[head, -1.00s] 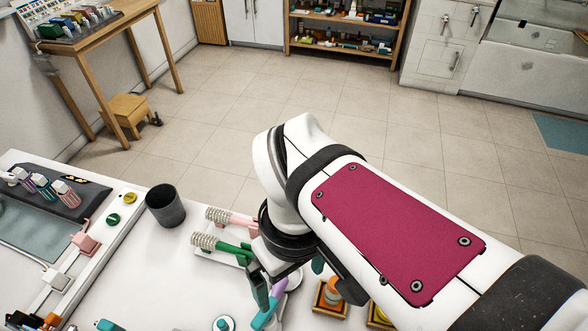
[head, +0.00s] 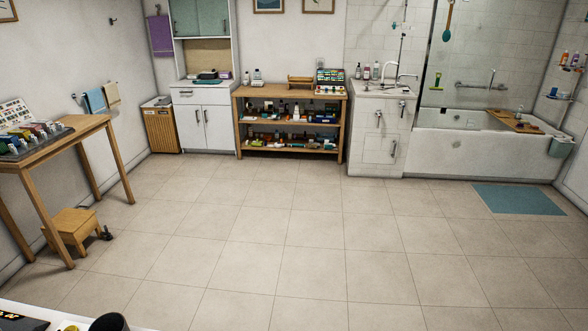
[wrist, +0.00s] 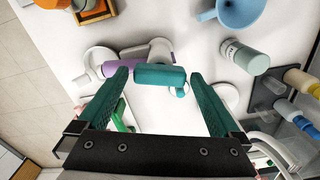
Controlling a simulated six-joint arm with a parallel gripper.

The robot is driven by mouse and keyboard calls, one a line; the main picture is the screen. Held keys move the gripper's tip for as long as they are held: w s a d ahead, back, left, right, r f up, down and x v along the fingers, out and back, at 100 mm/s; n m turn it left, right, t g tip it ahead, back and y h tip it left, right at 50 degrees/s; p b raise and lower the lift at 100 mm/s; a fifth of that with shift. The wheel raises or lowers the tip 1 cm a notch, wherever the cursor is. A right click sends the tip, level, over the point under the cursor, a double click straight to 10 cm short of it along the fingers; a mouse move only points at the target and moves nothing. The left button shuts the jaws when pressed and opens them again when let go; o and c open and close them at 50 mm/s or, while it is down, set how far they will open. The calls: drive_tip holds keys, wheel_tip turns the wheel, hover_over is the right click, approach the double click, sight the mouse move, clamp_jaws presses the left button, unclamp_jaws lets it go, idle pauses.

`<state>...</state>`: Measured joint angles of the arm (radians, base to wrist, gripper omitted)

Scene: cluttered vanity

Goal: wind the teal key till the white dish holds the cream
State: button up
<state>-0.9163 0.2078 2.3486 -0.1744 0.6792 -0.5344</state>
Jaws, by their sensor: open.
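In the wrist view my gripper (wrist: 159,78) is open, its two dark teal fingers pointing at the white tabletop. A teal cylindrical piece (wrist: 160,76) shows in the gap between the fingertips, with a small pale teal round part at its lower right. I cannot tell whether it is the key, or whether the fingers touch it. A purple piece (wrist: 116,68) lies at its left end, partly behind the left finger. A white round dish-like thing (wrist: 98,57) is beside the purple piece. Another white round thing (wrist: 228,97) is partly behind the right finger. I see no cream.
Several bottles crowd the right edge. A wooden box (wrist: 95,10) is at top left. The head view shows mostly open floor and a dark cup (head: 109,322).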

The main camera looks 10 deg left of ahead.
drive_tip(key=c, duration=1.2)
drive_tip(key=shift+o, duration=0.2)
drive_tip(key=shift+m, duration=0.3)
drive_tip(key=m, duration=1.1)
drive_tip(key=o, duration=1.2)
drive_tip(key=shift+c, duration=0.2)
